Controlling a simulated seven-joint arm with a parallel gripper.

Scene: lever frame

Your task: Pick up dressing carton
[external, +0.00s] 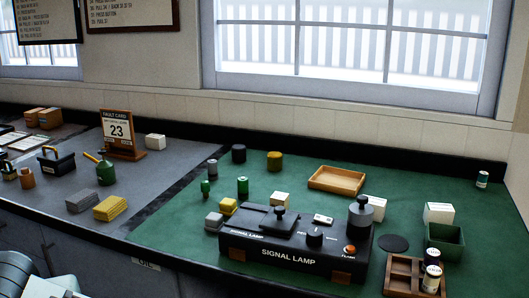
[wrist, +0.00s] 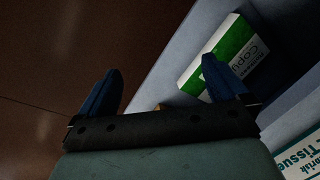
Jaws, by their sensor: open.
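No label reading "dressing" is legible, so I cannot tell which box is the dressing carton. In the external view, small white cartons stand behind the signal lamp box (external: 280,199), to its right (external: 377,207), at the far right (external: 439,213) and on the grey left counter (external: 155,141). In the wrist view, my gripper (wrist: 161,65) has its two blue fingers spread apart with nothing held between them. It faces a dark brown surface, away from the cartons on the green mat. In the external view my pale arm shows at the bottom left corner; my fingers are not visible there.
The black signal lamp box (external: 290,262) with knobs fills the front of the green mat (external: 150,232). A wooden tray (external: 337,180), a green bin (external: 445,240) and a compartment box (external: 405,275) stand around it. A green-white pack (wrist: 225,50) lies beyond my right finger.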

